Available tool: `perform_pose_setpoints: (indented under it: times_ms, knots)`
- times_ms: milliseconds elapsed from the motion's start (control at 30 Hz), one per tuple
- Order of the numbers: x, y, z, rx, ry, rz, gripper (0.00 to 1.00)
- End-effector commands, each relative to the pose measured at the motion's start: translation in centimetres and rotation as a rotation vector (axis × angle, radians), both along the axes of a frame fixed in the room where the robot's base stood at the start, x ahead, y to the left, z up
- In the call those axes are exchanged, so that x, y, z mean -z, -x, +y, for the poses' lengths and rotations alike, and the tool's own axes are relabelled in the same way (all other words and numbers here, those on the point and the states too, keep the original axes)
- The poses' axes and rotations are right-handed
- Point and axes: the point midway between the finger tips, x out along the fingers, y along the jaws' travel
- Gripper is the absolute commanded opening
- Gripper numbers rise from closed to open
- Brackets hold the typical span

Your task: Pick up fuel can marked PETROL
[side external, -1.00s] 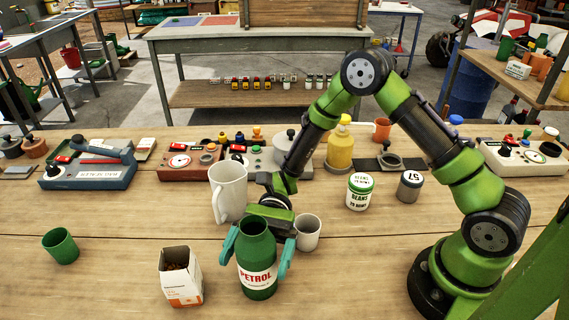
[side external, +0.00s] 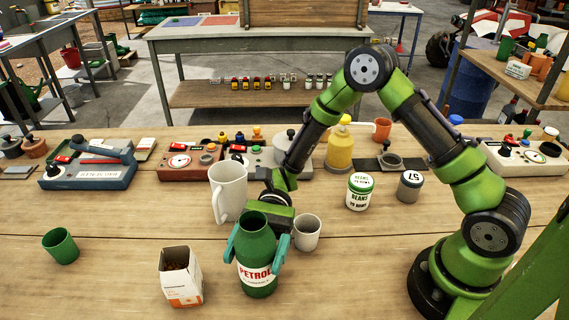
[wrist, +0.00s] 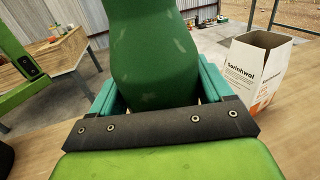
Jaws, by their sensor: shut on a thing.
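The green fuel can (side external: 257,245) with a white and red PETROL label stands upright at the front middle of the bench in the side view. My gripper (side external: 257,248) has its teal fingers on both sides of the can and is shut on it. In the wrist view the can's green body (wrist: 155,60) fills the middle between the fingers. I cannot tell for certain whether its base is clear of the bench.
An open white carton (side external: 181,278) stands just left of the can; it also shows in the wrist view (wrist: 258,72). A white jug (side external: 229,190) and a white cup (side external: 307,233) stand close behind. A green cup (side external: 61,246) is further left. A beans tin (side external: 360,192) stands right.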

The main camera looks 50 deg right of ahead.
Motion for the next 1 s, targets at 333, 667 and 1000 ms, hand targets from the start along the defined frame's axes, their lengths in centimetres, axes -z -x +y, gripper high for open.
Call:
perform_pose_setpoints:
  times_ms: [333,667,1000]
  knots:
    - [-2.7,0.4,-0.4,0.002,-0.001,0.003,0.37]
    - [-3.0,3.6,-3.1,0.002,0.0,0.002,0.37]
    - [-3.4,7.2,-6.1,0.002,0.0,0.001,0.37]
